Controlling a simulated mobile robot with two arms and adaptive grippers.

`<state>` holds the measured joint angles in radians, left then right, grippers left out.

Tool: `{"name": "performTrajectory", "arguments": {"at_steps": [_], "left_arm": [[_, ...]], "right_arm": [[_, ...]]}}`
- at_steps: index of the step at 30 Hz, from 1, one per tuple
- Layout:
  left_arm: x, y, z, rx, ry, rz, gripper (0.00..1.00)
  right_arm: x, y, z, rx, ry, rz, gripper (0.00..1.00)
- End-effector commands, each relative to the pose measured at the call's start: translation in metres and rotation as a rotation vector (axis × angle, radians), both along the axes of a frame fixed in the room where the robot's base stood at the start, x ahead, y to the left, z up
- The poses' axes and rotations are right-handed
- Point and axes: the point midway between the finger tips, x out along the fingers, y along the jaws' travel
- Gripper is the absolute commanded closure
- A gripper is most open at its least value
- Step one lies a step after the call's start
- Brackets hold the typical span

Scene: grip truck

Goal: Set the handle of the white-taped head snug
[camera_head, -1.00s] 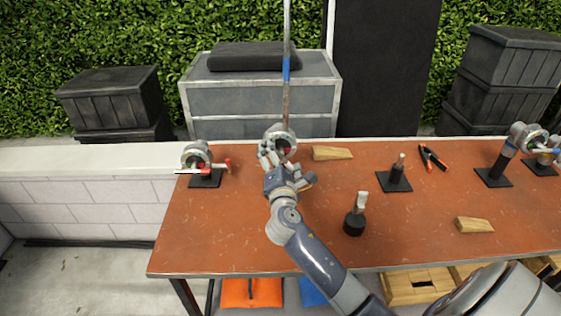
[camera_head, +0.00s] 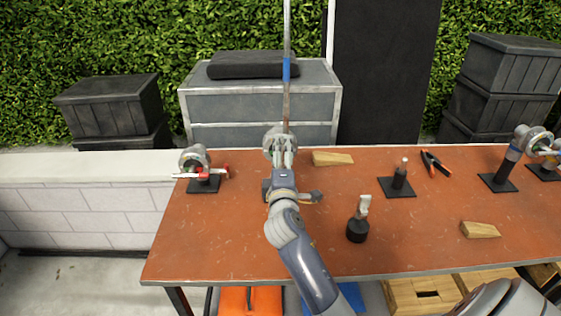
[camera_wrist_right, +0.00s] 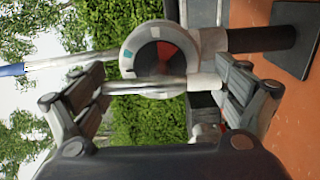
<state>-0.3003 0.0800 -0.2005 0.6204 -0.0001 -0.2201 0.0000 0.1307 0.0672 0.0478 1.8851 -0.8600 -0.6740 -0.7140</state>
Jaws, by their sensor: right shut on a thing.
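A grey round grip head (camera_head: 270,138) stands toward the back of the table, mostly hidden behind my right gripper (camera_head: 283,152). I cannot make out clearly which head has white tape. My left gripper is not in view.
A rod with blue tape (camera_head: 286,70) rises behind the gripper. Another head with red handle (camera_head: 194,158) stands left. The table's front left is clear.

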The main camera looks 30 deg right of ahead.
Motion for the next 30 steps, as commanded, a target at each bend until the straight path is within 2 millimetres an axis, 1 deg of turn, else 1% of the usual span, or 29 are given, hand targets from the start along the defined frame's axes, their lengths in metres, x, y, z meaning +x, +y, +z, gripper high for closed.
{"name": "performTrajectory", "arguments": {"at_steps": [15, 16, 17, 30], "left_arm": [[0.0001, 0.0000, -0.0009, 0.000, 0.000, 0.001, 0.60], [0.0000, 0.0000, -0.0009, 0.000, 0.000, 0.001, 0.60], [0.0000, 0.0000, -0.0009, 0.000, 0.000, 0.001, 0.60], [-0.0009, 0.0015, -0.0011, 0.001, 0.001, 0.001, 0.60]], "right_arm": [[-0.0002, -0.0005, 0.0001, 0.016, -0.010, -0.001, 0.33], [-0.0002, -0.0005, 0.0001, 0.016, -0.010, -0.001, 0.04], [-0.0002, -0.0005, 0.0001, 0.016, -0.010, -0.001, 0.00], [-0.0014, 0.0009, -0.0003, 0.016, -0.009, 0.000, 0.00]]}}
